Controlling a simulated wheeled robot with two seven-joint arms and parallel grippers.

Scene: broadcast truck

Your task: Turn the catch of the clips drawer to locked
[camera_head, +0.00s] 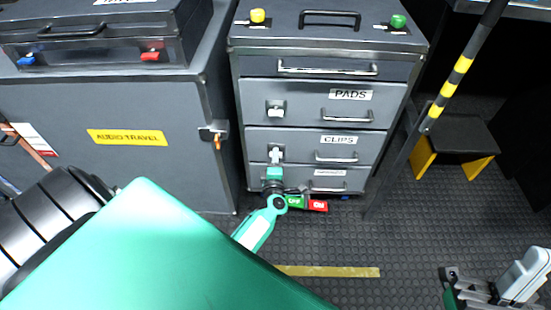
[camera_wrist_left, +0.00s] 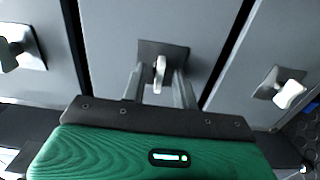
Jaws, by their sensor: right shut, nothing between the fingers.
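The clips drawer (camera_head: 303,145) is closed, in the middle of the grey drawer cabinet. Its catch (camera_head: 276,152) is a pale knob on a dark plate at the drawer's left side. In the left wrist view the catch (camera_wrist_left: 159,72) stands between the two fingers of my left gripper (camera_wrist_left: 160,88), with a gap visible on each side. In the head view my left gripper (camera_head: 275,166) is in front of the catch and covers its lower part. The catch's marks cannot be read. My right gripper (camera_head: 498,288) is shut and empty at the lower right, away from the cabinet.
The pads drawer (camera_head: 310,98) above has its own catch (camera_head: 276,109). A lower drawer (camera_head: 345,174) is partly hidden by my gripper. Green and red tags (camera_head: 306,204) show below. A striped pole (camera_head: 448,88) and a yellow-legged stool (camera_head: 458,143) stand right of the cabinet.

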